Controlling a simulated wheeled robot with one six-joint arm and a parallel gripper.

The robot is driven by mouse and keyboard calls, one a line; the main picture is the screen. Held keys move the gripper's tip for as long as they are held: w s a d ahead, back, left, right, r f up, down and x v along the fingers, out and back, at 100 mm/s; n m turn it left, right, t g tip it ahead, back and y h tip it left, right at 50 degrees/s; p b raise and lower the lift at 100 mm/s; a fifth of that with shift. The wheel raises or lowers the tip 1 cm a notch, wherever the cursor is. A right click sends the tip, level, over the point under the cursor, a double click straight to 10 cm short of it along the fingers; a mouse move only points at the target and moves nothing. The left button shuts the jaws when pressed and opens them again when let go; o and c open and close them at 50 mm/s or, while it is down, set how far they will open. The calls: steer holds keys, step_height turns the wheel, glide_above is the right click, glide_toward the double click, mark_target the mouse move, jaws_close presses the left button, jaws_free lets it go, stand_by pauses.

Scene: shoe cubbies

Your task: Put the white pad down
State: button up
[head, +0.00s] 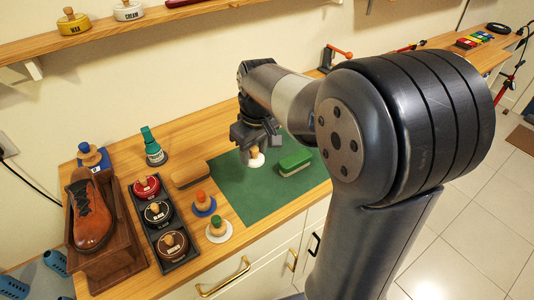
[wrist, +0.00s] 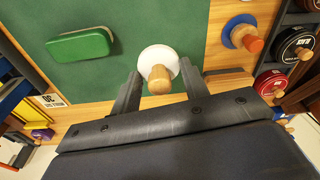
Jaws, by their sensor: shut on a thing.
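The white pad (head: 257,162) is a round white disc with a plain wooden knob. It also shows in the wrist view (wrist: 151,55), with its knob between my fingers. My gripper (head: 254,146) is shut on this knob, and its two fingers show in the wrist view (wrist: 160,86) on either side of it. The pad is over the green mat (head: 240,200), white face down. I cannot tell whether it touches the mat.
A green brush (head: 295,162) lies on the mat, right of the pad. A wooden block (head: 190,174), a blue pad with an orange knob (head: 204,204) and a white pad with a green knob (head: 218,229) stand to the left. A dark tray (head: 179,262) holds polish tins. The mat's front is clear.

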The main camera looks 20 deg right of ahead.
mark_target(254, 184)
step_height(254, 184, down, 10)
steer(key=shift+r, duration=0.1)
steer(key=o, duration=0.9)
steer(key=r, duration=0.4)
steer(key=s+r, duration=0.1)
steer(key=r, duration=0.7)
steer(key=shift+s+d, duration=0.15)
steer(key=shift+d, duration=0.2)
